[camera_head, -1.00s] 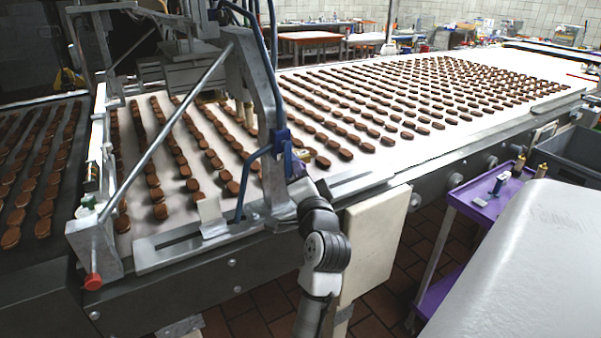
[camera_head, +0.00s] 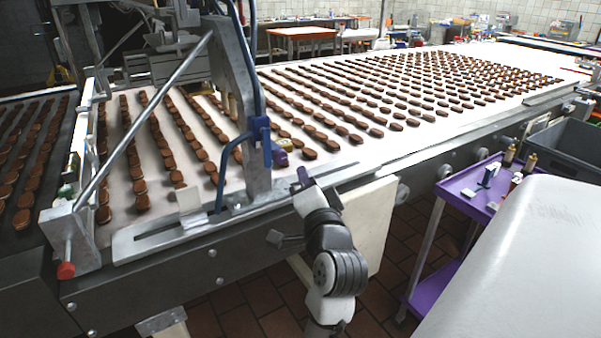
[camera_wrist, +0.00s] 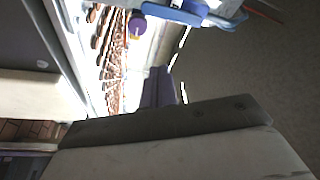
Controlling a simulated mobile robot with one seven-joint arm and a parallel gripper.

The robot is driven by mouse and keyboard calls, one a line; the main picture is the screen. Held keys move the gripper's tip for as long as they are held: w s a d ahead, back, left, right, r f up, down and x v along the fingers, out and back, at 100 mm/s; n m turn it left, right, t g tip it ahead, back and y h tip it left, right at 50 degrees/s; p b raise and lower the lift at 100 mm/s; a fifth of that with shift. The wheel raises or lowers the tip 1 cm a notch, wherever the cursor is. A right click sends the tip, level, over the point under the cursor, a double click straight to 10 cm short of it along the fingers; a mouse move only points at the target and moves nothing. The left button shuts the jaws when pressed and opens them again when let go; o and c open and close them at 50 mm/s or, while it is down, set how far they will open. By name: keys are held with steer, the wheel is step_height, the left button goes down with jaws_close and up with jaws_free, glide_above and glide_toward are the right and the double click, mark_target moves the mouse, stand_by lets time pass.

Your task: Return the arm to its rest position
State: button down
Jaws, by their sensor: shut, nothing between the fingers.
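My gripper (camera_head: 302,180) is at the near edge of the conveyor belt (camera_head: 345,165), just right of the grey metal post (camera_head: 250,120). Its dark purple fingers also show in the wrist view (camera_wrist: 158,88), closed together with nothing between them. My arm rises from the bottom of the head view, bent, in front of the conveyor's side. A small purple and yellow thing (camera_head: 281,157) sits by the post beyond the gripper; it also shows in the wrist view (camera_wrist: 137,25). I cannot tell what it is.
Rows of brown sandwich cookies (camera_head: 400,90) cover the belt. The machine frame with a blue hose and clamp (camera_head: 260,130) stands close left of my gripper. A purple cart (camera_head: 465,190) with small bottles and a grey bin (camera_head: 570,150) stand at right. Tiled floor is open between conveyor and cart.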

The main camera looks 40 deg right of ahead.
steer(key=shift+s+a, duration=0.25)
stand_by(0.4)
